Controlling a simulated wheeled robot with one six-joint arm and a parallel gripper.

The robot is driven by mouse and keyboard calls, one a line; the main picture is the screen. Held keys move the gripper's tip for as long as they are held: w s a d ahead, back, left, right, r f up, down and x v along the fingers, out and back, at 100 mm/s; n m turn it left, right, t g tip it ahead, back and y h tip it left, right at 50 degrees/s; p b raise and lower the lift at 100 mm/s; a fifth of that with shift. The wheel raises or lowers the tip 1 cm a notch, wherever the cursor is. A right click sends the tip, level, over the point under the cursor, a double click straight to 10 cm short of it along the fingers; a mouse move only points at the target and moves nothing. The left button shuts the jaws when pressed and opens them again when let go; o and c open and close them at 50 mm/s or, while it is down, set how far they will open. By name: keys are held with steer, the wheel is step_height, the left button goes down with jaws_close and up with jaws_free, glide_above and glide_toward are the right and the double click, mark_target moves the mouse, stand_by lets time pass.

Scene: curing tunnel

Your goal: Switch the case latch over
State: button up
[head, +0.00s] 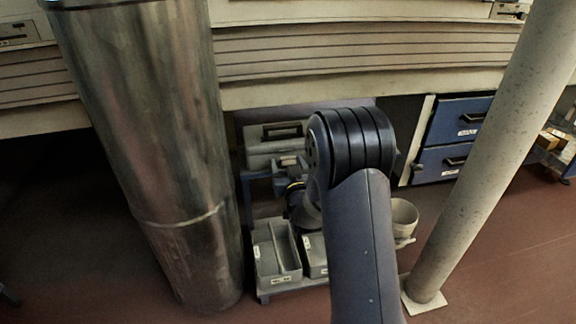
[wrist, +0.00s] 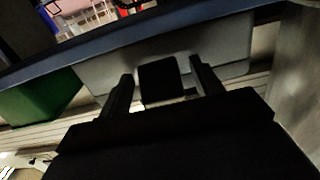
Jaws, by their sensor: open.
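A grey case (head: 262,150) with a dark handle (head: 283,131) sits on a blue-framed cart behind my arm in the head view. Its pale grey face (wrist: 232,48) fills the middle of the wrist view. My gripper (wrist: 161,68) is open there, one finger on each side of a dark square piece (wrist: 160,82). I cannot tell whether this piece is the latch or whether the fingers touch it. In the head view my arm hides most of the gripper and the right part of the case.
A thick metal column (head: 160,150) stands left of the cart, and a pale slanted post (head: 480,150) stands right. Grey bins (head: 283,250) sit on the cart's low shelf. A white bucket (head: 404,214) is right of my arm. Blue drawers (head: 458,120) stand behind. A green block (wrist: 40,100) shows in the wrist view.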

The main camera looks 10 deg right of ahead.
steer(key=shift+c, duration=0.4)
steer(key=c, duration=0.9)
steer(key=shift+r+g+p, duration=0.4)
steer(key=shift+p, duration=0.45)
steer(key=shift+f+g+p, duration=0.15)
steer(key=shift+g+p, duration=0.15)
steer(key=shift+p, duration=0.05)
steer(key=shift+f, duration=0.1)
steer(key=o, duration=1)
